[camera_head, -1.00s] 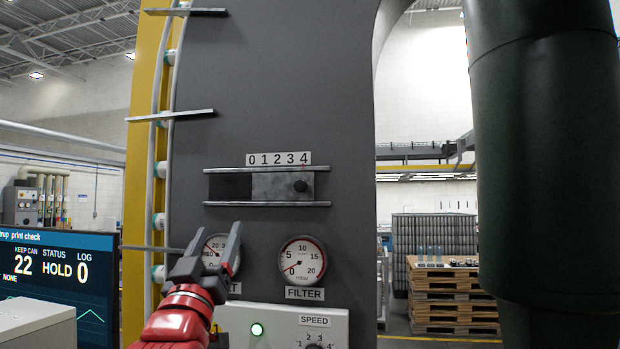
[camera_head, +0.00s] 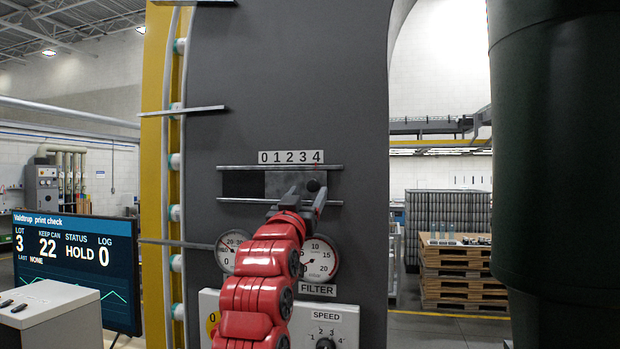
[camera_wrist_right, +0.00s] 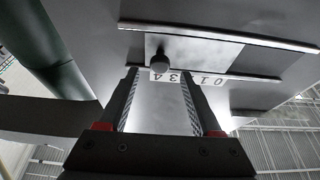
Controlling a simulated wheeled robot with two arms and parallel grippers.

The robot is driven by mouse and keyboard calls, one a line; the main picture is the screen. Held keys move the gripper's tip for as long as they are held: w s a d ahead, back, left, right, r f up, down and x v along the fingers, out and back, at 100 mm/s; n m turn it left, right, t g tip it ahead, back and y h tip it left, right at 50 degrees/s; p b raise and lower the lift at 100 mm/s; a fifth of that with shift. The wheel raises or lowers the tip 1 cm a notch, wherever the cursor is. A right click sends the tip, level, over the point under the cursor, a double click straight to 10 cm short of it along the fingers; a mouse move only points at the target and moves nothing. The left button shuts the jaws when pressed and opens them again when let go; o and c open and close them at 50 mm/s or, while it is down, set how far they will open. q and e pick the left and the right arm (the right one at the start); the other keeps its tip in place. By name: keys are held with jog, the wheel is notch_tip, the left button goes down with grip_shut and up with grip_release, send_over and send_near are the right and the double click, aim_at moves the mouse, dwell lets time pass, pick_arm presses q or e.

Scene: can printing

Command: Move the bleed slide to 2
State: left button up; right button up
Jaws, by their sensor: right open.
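The bleed slide (camera_head: 282,184) is a light grey plate between two rails on the dark machine panel, with a dark round knob (camera_head: 313,186). A 0 to 4 scale (camera_head: 291,157) sits above it, and a red mark shows at 4, above the knob. The dark opening (camera_head: 243,183) lies to the left of the plate. My right gripper (camera_head: 306,198) is in front of the slide, just below and left of the knob. In the right wrist view its fingers (camera_wrist_right: 158,100) are open and empty, with the knob (camera_wrist_right: 159,58) beyond their tips. My left gripper is not in view.
Two round gauges are below the slide, partly hidden by my right arm; the filter gauge (camera_head: 320,260) is the right one. A speed dial (camera_head: 325,344) sits lower. A metal bar (camera_head: 178,243) juts out at left, near a print check screen (camera_head: 75,262).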

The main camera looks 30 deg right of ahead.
aim_at(312, 186)
jog(key=shift+p+x, duration=0.4)
jog(key=shift+x, duration=1.2)
jog(key=shift+c, duration=0.3)
grip_shut()
